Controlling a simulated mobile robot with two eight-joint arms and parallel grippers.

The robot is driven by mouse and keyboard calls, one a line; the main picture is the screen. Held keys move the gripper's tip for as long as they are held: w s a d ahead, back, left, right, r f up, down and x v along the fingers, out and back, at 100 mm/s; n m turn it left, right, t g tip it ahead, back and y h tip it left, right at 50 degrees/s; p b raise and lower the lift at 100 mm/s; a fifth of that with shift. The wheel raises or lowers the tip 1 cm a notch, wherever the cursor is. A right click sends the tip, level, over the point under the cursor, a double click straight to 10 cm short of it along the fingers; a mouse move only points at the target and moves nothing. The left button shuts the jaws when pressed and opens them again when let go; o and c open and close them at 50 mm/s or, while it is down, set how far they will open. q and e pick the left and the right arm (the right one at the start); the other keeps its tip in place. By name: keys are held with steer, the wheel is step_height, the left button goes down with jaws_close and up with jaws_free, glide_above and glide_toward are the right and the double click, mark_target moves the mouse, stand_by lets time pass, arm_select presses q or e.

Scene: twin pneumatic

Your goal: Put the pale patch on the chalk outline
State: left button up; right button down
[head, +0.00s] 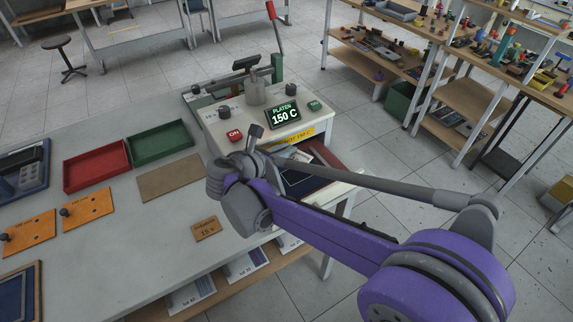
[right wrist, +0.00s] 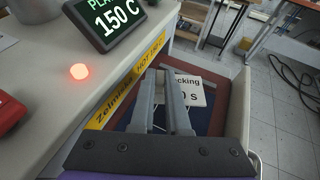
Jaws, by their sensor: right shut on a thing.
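My right gripper (right wrist: 163,88) reaches over the pulled-out lower tray of the press. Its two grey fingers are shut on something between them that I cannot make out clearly. In the head view the gripper (head: 281,158) is mostly hidden behind my own arm. Dark blue cloth (head: 296,186) lies on the tray below; it also shows in the right wrist view (right wrist: 212,116). I cannot pick out the pale patch with certainty, and no chalk outline can be made out on the visible cloth. My left gripper is not in view.
The press display (head: 284,115) reads 150 C, above a yellow hot-surface label (right wrist: 128,85). A white card (right wrist: 189,90) with lettering sits just beyond my fingers. A red tray (head: 96,167), green tray (head: 160,142) and brown board (head: 170,177) lie on the table left.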

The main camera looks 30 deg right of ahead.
mark_target(286, 173)
step_height(286, 173, down, 2)
steer(key=shift+s+f, duration=0.1)
steer(key=shift+f, duration=2.05)
steer(key=shift+f+b, duration=0.15)
steer(key=shift+b, duration=0.15)
steer(key=c, duration=0.9)
jaws_free()
steer(key=shift+r, duration=0.25)
steer(key=v, duration=1.2)
steer(key=shift+f, duration=0.15)
